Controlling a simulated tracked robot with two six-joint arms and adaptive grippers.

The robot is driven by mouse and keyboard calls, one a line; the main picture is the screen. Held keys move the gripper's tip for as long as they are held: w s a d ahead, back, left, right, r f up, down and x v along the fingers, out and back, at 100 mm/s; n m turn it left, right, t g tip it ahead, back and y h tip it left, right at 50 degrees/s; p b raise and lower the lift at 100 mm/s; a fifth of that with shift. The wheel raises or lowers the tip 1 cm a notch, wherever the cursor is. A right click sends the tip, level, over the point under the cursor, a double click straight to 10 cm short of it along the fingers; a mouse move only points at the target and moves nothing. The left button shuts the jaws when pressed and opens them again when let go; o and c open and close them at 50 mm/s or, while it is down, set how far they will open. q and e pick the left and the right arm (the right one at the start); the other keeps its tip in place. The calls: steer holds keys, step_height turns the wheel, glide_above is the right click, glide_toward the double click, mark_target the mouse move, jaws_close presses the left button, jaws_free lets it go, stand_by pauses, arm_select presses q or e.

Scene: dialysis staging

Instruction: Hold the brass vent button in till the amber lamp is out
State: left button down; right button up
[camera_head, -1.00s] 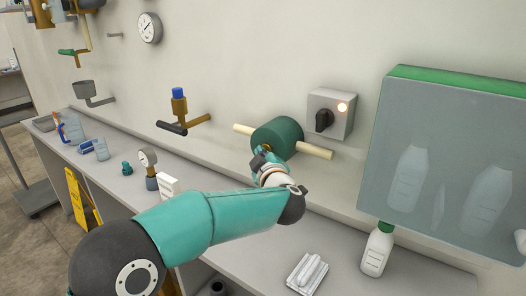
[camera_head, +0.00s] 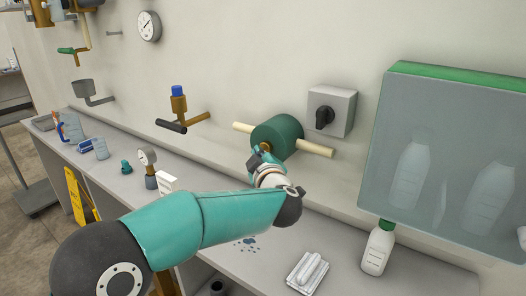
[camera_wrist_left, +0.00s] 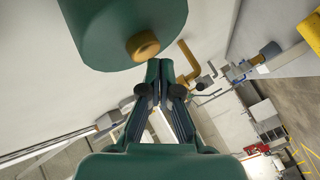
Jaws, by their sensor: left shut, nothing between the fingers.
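The brass vent button (camera_wrist_left: 143,46) stands out from the end face of the dark green cylinder (camera_wrist_left: 120,22) in the left wrist view. The cylinder (camera_head: 277,136) is on the wall in the head view. My left gripper (camera_wrist_left: 160,68) is shut and empty, its fingertips just beside the button in the picture; I cannot tell whether they touch it. In the head view this gripper (camera_head: 257,156) is in front of the cylinder. The grey switch box (camera_head: 334,109) with a black knob shows no amber glow. My right gripper is out of view.
Dark wet-looking spots (camera_head: 247,243) lie on the bench (camera_head: 215,196) under my arm. A white bottle (camera_head: 378,248) and a wrapped packet (camera_head: 307,270) are to the right. A pale cabinet (camera_head: 455,90) juts out at right.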

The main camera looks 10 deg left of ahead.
arm_select(q)
steer(key=shift+s+a, duration=0.15)
steer(key=shift+s, duration=0.15)
steer(key=s, duration=0.1)
steer(key=s+a+b, duration=0.1)
steer(key=s, duration=0.1)
steer(key=s+b, duration=0.1)
steer(key=shift+s+a, duration=0.35)
stand_by(0.5)
